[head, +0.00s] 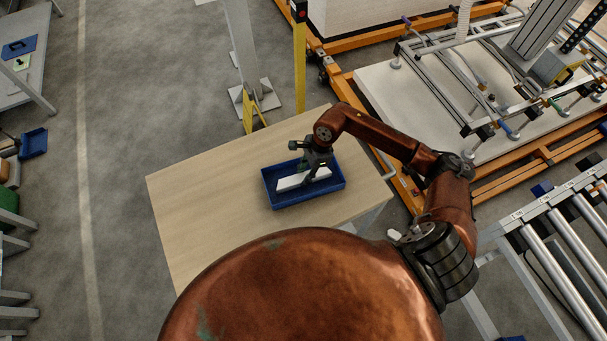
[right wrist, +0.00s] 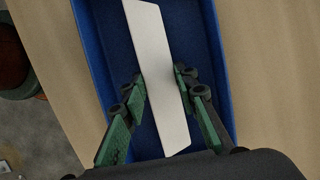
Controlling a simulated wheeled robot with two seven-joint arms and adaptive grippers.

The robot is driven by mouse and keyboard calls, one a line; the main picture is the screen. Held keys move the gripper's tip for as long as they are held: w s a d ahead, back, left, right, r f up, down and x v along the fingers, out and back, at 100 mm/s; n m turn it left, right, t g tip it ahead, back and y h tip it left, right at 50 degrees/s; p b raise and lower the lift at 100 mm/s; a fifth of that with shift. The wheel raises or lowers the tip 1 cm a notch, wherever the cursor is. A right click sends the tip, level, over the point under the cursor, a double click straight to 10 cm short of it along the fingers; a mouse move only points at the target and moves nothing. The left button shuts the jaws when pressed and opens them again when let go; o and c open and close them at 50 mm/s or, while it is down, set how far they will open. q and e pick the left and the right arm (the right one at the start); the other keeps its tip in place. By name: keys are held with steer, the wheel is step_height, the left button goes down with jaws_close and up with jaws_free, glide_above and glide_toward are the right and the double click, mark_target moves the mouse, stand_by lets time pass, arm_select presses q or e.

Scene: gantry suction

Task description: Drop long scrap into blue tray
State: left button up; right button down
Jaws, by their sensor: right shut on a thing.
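The long scrap is a white strip (right wrist: 155,60) with slanted ends. My right gripper (right wrist: 160,82) is shut on it near its middle, with a green-and-black finger on each side. In the head view the scrap (head: 291,182) shows over the blue tray (head: 267,192), within its outline, and my right gripper (head: 312,172) is above the tray. The tray's blue wall also shows in the right wrist view (right wrist: 90,40). I cannot tell whether the scrap touches the tray floor. My left gripper is not in view.
The tray stands on a light wooden table (head: 200,200), bare to its left. A yellow post (head: 299,70) and a grey column stand behind the table. The gantry frame with a white sheet (head: 400,95) is at the back right, and a roller conveyor (head: 560,250) is at the right.

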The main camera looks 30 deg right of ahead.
steer(key=c, duration=1.5)
jaws_free()
steer(key=v, duration=1.2)
steer(key=shift+r, duration=0.1)
